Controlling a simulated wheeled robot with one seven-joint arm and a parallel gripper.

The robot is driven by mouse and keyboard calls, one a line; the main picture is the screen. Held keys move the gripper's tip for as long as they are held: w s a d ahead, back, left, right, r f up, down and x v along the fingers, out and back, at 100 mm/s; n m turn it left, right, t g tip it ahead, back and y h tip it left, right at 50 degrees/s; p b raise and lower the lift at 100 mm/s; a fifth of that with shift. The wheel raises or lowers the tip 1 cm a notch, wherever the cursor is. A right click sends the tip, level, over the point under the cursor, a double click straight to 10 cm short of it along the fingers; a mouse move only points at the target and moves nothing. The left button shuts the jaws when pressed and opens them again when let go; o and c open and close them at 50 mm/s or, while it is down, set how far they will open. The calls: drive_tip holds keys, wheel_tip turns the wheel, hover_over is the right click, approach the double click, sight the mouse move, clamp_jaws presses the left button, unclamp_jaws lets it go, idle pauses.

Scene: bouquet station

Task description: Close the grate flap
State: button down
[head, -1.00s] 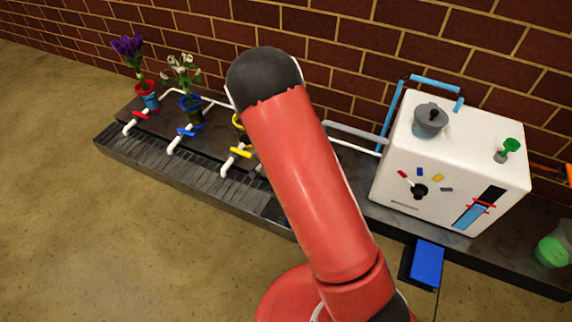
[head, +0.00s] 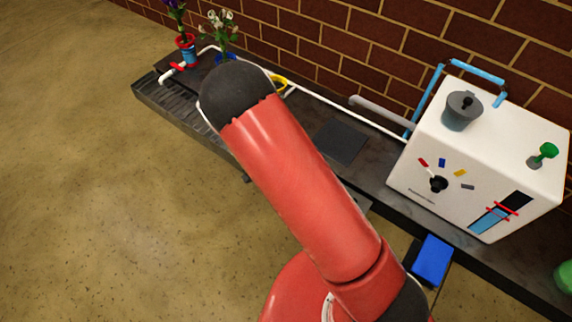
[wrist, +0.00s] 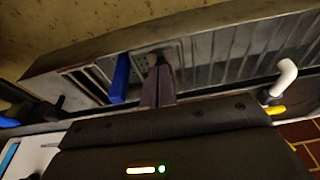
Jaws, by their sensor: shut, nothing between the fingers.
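My gripper (wrist: 160,85) is shut and empty in the wrist view, its fingertips over or against the metal grating (wrist: 205,60); I cannot tell if they touch. A blue upright bar (wrist: 120,78) stands just left of the fingers, apart from them. Beside it are dark slots (wrist: 85,85) and a small plate with holes. I cannot tell which part is the flap or how far it is open. In the head view my arm hides the gripper and part of the grate (head: 170,98).
A white box (head: 480,165) with a dial stands on the dark counter at the right. Blue and white pipes run behind. A white spout (wrist: 285,75) with a yellow handle is right of the gripper. The floor in front is open.

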drive_tip(key=shift+s+a+f+t+h, duration=0.2)
drive_tip(key=shift+s+f+t, duration=0.1)
drive_tip(key=shift+f, duration=0.25)
drive_tip(key=shift+s+a+f+t+h, duration=0.2)
drive_tip(key=shift+f+t, duration=0.1)
drive_tip(key=shift+f, duration=0.25)
